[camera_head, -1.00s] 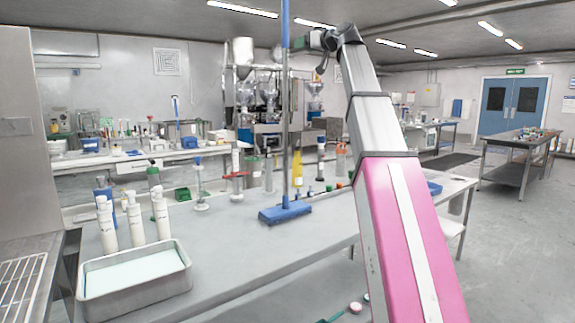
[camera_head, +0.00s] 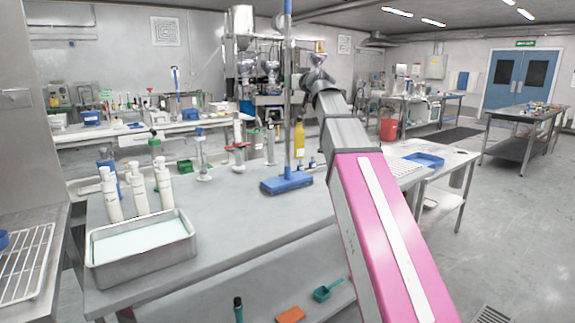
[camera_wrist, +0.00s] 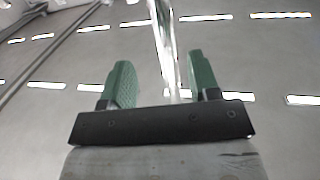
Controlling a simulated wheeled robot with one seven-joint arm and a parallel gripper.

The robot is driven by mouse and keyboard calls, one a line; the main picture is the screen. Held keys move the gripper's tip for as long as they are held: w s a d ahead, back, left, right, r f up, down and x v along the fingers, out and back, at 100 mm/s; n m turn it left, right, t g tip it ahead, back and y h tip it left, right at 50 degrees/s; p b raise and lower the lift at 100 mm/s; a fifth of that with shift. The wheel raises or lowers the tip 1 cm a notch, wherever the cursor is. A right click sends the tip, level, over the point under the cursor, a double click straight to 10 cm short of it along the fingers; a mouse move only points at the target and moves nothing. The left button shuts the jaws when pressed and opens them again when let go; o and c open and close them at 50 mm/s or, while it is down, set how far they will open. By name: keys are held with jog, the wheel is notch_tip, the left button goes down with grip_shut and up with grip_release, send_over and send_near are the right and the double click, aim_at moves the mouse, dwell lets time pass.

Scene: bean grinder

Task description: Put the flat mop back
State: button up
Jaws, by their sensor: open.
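The flat mop stands upright on the long grey worktable (camera_head: 245,225). Its blue head (camera_head: 287,185) rests flat on the tabletop, and its thin grey pole (camera_head: 288,120) rises to a blue upper part (camera_head: 287,20) at the top of the head view. My gripper (camera_head: 299,84) is beside the pole at about mid-height, small and partly hidden by my arm in that view. In the wrist view, my gripper (camera_wrist: 163,78) is open, with green fingers on either side of the shiny pole (camera_wrist: 166,45). Contact with the pole cannot be told.
A metal tray (camera_head: 140,255) and white bottles (camera_head: 139,188) stand on the table's left. A yellow bottle (camera_head: 299,138) and a red-topped stand (camera_head: 238,157) are behind the mop head. A blue tray (camera_head: 425,160) is right. The tabletop before the mop is clear.

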jog(key=x, duration=0.8)
jog(key=shift+a, duration=0.3)
jog(key=shift+s, duration=0.2)
grip_shut()
